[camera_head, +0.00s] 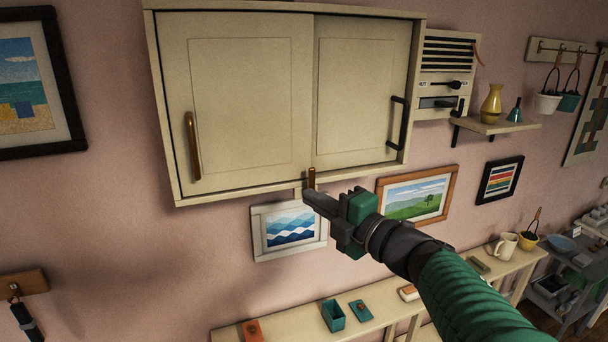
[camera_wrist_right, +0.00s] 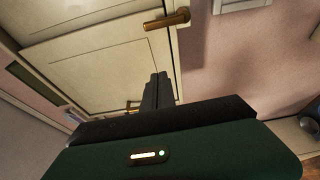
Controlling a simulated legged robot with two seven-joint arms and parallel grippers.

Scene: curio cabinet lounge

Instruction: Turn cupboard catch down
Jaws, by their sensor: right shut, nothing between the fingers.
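The cream cupboard (camera_head: 245,110) hangs on the pink wall with both of its doors shut. The catch (camera_head: 311,178) is a small brown upright piece at the cupboard's lower edge, near where the doors meet. My right gripper (camera_head: 307,194) is shut and empty, with its tips just below the catch; I cannot tell whether they touch it. In the right wrist view, the gripper's dark fingers (camera_wrist_right: 156,90) point up along the cupboard (camera_wrist_right: 95,60). A small brass piece (camera_wrist_right: 133,106) shows left of them, possibly the catch. My left gripper is not in view.
The left door has a brass handle (camera_head: 192,146), the right door a black handle (camera_head: 397,124). A wave picture (camera_head: 290,231) and a landscape picture (camera_head: 417,195) hang close below the cupboard. A small shelf (camera_head: 495,125) with a yellow vase stands out at the right.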

